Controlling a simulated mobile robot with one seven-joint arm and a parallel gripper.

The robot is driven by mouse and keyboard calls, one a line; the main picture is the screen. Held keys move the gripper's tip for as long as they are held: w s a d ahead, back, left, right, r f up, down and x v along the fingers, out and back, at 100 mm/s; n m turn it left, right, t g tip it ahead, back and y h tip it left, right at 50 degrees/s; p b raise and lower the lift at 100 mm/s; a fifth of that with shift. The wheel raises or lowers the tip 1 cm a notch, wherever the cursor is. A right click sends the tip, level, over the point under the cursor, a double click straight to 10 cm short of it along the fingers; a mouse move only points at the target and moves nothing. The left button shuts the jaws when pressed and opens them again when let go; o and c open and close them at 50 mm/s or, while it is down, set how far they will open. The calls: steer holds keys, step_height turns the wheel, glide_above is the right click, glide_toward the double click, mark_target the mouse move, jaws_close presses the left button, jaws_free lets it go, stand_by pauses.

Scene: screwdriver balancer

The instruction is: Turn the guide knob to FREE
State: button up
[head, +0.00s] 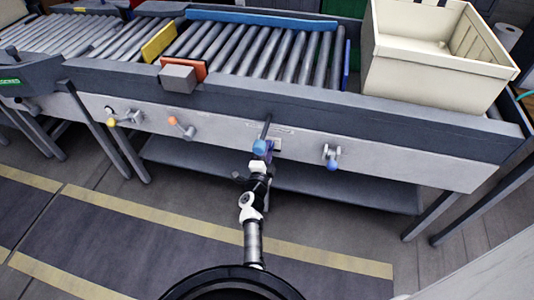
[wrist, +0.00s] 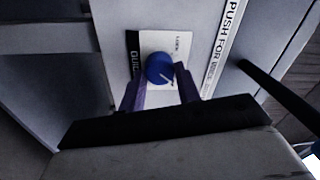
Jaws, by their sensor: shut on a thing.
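An orange-tipped handle (head: 181,127) is to the left and a blue-tipped handle (head: 331,157) to the right. A cream bin (head: 435,65) stands on the conveyor. The floor in front is clear.

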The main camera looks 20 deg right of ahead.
steer(key=shift+f+m, duration=0.1)
steer(key=shift+m, duration=0.4)
steer(key=o, duration=1)
steer(key=shift+c, duration=0.2)
steer(key=v, duration=1.4)
steer(key=shift+w, duration=0.1)
